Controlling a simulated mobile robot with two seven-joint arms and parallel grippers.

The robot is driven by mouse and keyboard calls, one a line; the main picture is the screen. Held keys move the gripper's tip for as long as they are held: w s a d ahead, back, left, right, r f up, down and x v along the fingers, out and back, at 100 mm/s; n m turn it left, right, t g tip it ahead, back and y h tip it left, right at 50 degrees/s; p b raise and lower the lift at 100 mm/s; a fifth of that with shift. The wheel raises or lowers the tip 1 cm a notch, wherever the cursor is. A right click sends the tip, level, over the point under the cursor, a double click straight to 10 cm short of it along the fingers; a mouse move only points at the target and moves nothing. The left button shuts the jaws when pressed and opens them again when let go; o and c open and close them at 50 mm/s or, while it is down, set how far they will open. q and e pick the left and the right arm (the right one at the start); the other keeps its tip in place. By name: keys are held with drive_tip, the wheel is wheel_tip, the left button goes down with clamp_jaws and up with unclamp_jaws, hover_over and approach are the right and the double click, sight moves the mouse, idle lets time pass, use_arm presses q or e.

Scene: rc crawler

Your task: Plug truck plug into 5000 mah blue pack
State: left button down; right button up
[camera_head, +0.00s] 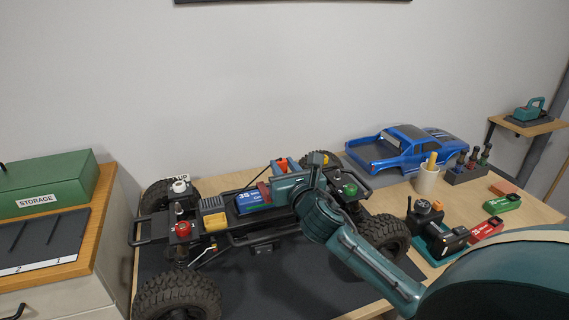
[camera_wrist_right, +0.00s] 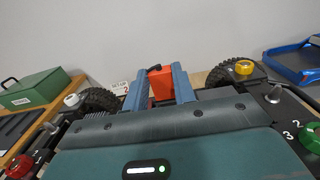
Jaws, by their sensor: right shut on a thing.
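The blue pack (camera_head: 250,198), marked 3S, lies in the middle of the truck's chassis (camera_head: 215,222). A dark red piece (camera_head: 264,192) sits at the pack's right end, partly behind my right arm. My right gripper (camera_head: 283,165) is above the far side of the chassis, behind the pack. In the right wrist view, its two blue fingers (camera_wrist_right: 157,82) are shut on an orange-red plug (camera_wrist_right: 160,84) with a black cable loop at its top. The orange plug also shows small in the head view (camera_head: 281,167). The pack is hidden in the wrist view. My left gripper is not in view.
A blue truck body (camera_head: 402,148) stands behind right. A red pack (camera_head: 486,230), a green pack (camera_head: 502,204), a charger-like device (camera_head: 436,235) and a cup (camera_head: 427,180) are on the right. A green storage box (camera_head: 48,183) stands left. Large wheels (camera_head: 178,296) surround the chassis.

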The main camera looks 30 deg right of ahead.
drive_tip(key=shift+f+b, duration=0.4)
drive_tip(key=shift+f, duration=0.45)
use_arm(q)
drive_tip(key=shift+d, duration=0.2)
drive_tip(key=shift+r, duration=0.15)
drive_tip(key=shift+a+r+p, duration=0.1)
drive_tip(key=shift+p, duration=0.2)
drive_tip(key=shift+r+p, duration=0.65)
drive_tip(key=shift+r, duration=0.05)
idle(0.6)
